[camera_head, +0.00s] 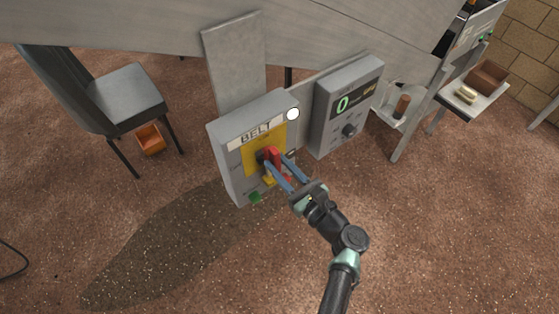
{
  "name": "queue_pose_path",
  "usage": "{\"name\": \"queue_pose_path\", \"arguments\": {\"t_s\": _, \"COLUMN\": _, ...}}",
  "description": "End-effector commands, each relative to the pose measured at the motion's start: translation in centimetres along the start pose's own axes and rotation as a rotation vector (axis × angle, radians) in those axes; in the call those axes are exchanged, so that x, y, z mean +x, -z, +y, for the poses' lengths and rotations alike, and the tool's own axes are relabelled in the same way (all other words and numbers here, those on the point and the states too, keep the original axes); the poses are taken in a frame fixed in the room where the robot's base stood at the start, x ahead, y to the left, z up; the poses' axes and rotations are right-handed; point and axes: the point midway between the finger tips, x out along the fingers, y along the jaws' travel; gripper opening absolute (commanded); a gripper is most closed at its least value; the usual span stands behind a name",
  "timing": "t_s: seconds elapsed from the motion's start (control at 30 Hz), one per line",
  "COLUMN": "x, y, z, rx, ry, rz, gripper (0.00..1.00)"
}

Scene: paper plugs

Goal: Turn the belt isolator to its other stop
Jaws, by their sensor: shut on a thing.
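The belt isolator is a red handle (271,155) on a yellow plate (250,160), on the front of a grey box labelled BELT (226,170). My gripper (272,166) reaches in from the lower right, and its two blue-grey fingers are shut on the red handle. The fingers cover part of the handle, so its exact angle is hard to tell. Small print on the box beside the plate is too small to read.
A green button (254,197) sits low on the box, and a white round lamp (292,114) at its upper right. A grey box with a green display (345,104) and dark knob stands close right. A chair (124,95) and orange bin (150,139) are left. The foreground floor is clear.

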Motion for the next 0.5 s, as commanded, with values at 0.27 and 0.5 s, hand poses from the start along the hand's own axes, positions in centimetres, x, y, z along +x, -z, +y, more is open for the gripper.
{"name": "queue_pose_path", "arguments": {"t_s": 0.27, "x": -0.04, "y": 0.06, "z": 0.01, "rx": 0.063, "ry": 0.0, "rz": 0.001, "gripper": 0.0}}
{"name": "queue_pose_path", "arguments": {"t_s": 0.5, "x": -0.05, "y": 0.1, "z": 0.01, "rx": 0.073, "ry": 0.0, "rz": 0.001, "gripper": 0.0}}
